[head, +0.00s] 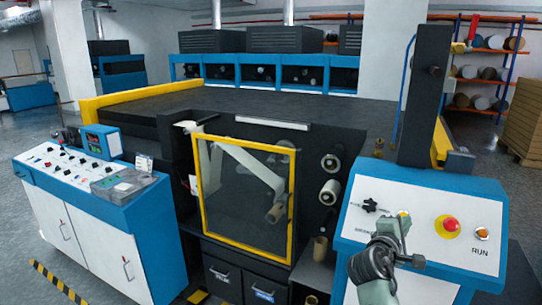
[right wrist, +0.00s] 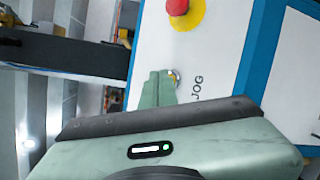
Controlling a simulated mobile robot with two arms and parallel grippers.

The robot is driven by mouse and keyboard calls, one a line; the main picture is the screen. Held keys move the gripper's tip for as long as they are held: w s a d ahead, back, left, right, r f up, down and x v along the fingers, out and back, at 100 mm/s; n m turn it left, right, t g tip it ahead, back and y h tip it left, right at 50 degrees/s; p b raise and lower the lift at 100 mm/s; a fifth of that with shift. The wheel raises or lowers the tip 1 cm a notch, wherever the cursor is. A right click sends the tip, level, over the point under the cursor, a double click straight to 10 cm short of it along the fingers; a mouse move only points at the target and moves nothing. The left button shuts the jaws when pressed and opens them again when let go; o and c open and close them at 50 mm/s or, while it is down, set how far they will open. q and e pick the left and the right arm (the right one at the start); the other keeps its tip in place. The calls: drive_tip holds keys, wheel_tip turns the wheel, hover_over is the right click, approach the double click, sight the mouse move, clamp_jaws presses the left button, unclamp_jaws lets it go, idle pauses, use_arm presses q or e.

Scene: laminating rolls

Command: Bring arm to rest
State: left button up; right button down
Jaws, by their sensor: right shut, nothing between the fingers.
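My right gripper (head: 402,222) is in front of the white and blue control panel (head: 345,228) at the right in the head view. Its green fingers (right wrist: 153,88) are together and hold nothing. In the right wrist view they point toward a small round button (right wrist: 176,76) beside the JOG label and partly cover it. I cannot tell whether they touch it. My left gripper is not in view.
The panel also bears a black star knob (head: 370,206), a red stop button (head: 450,225) and a RUN button (head: 482,233). A yellow-framed guard door (head: 245,190) stands left of it. A second console (head: 90,185) is far left.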

drive_tip(key=s+a+f+m+g+y, duration=0.1)
drive_tip(key=s+a+f+m+y, duration=0.2)
drive_tip(key=s+f, duration=0.55)
drive_tip(key=s+a+f+m+g+y, duration=0.2)
drive_tip(key=s+a+f+m+y, duration=0.15)
drive_tip(key=s+f, duration=0.5)
drive_tip(key=s+a+f+m+g+y, duration=0.2)
drive_tip(key=s+a+f+y, duration=0.15)
drive_tip(key=s+a, duration=0.6)
drive_tip(key=s+a+f+m+g+y, duration=0.3)
drive_tip(key=s+a+f, duration=0.15)
drive_tip(key=s, duration=0.95)
wheel_tip(320, 180, down, 31)
drive_tip(key=g+b, duration=0.1)
drive_tip(key=b, duration=0.5)
drive_tip(key=s+d+f+g+b, duration=0.1)
drive_tip(key=s+d+f+b, duration=0.2)
drive_tip(key=s+f, duration=1.4)
wheel_tip(320, 180, down, 4)
drive_tip(key=shift+s+f+n+h+b, duration=0.15)
drive_tip(key=shift+s+n+h+b, duration=0.15)
drive_tip(key=shift+n+b, duration=0.15)
